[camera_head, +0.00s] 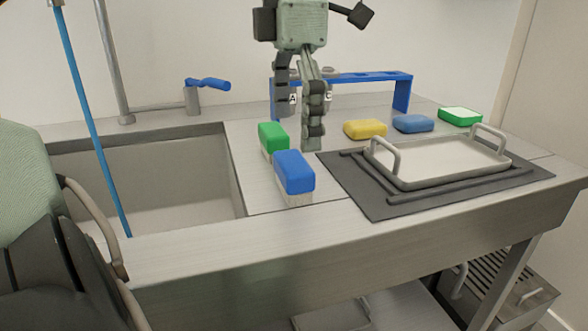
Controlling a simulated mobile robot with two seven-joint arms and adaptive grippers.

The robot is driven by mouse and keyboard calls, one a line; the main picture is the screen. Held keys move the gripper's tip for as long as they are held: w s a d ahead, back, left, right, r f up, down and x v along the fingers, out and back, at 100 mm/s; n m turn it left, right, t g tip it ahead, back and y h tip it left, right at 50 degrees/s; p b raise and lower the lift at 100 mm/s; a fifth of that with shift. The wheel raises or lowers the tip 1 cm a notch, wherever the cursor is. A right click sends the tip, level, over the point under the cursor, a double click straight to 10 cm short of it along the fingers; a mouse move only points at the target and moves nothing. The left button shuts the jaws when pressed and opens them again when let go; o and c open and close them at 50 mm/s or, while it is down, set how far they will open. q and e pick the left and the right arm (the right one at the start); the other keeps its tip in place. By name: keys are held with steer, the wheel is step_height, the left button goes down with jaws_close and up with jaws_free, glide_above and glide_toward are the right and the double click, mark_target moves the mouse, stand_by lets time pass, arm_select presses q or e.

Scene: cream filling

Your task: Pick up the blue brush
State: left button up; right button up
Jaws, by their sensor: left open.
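The blue brush (294,170) rests on the metal counter right of the sink, its pale bristles facing down. A green brush (272,138) stands just behind it and to the left. My left gripper (298,128) points down from the top of the picture with its fingers open. Its nearer finger reaches low, behind and slightly right of the blue brush, and appears apart from it. The other finger is partly hidden, so I cannot tell how far its tip reaches. Nothing shows held in the gripper. My right gripper is not in view.
A sink (150,180) lies left, with a blue-handled tap (207,84). A metal tray (440,158) stands on a dark mat (375,202) at the right. Yellow (365,129), blue (413,123) and green (460,116) sponges lie behind, near a blue rack (401,95).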

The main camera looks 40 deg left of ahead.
mark_target(293, 160)
arm_select(q)
steer(key=f, duration=0.6)
steer(key=shift+s+a+f, duration=0.1)
steer(key=shift+a+f, duration=0.05)
steer(key=shift+a, duration=0.05)
steer(key=c, duration=1.3)
